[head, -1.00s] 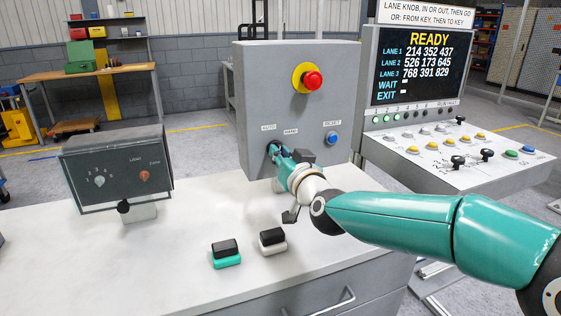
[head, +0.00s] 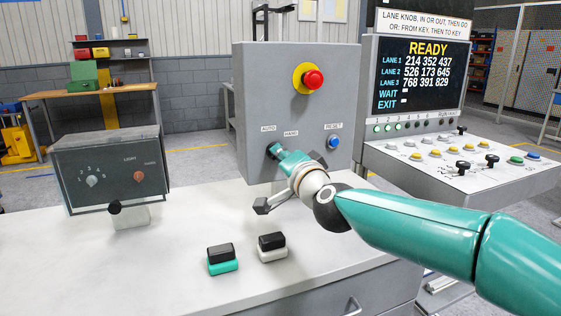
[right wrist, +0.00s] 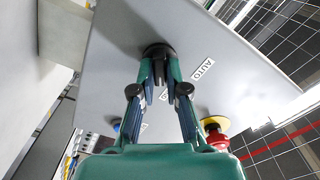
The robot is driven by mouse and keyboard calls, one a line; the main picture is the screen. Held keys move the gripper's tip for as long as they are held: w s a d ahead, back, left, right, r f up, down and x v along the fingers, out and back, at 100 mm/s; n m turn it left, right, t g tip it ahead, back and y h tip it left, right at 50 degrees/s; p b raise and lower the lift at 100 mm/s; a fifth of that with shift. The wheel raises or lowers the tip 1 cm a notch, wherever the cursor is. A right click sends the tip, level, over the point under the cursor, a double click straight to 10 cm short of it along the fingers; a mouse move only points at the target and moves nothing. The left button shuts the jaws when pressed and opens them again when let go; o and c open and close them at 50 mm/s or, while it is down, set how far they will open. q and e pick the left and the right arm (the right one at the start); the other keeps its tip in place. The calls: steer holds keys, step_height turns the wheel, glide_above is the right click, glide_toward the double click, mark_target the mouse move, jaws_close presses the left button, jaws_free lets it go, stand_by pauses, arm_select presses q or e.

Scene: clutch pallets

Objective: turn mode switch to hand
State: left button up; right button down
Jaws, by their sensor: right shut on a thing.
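The mode switch is a dark round knob on the front of the grey control box (head: 260,95), beside the AUTO and HAND labels. In the head view my right gripper (head: 273,152) covers most of it. In the right wrist view the black switch (right wrist: 157,48) shows between the fingertips of my right gripper (right wrist: 160,66), which are shut on it. The AUTO label (right wrist: 203,69) shows beside it. The HAND label (head: 291,133) is just up and right of the fingers in the head view. The exact angle of the switch is hidden. My left gripper is not in view.
A red emergency button (head: 313,79) and a blue RESET button (head: 333,142) are on the same box. A grey dial box (head: 110,165) stands left. Two block-like items, one teal-based (head: 222,259) and one white-based (head: 272,247), lie in front. A button console (head: 455,165) is right.

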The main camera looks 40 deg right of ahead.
steer(key=shift+f+m, duration=0.1)
steer(key=shift+m, duration=0.2)
steer(key=c, duration=1.2)
jaws_free()
steer(key=shift+d, duration=0.1)
steer(key=shift+s, duration=0.1)
steer(key=shift+v, duration=5.95)
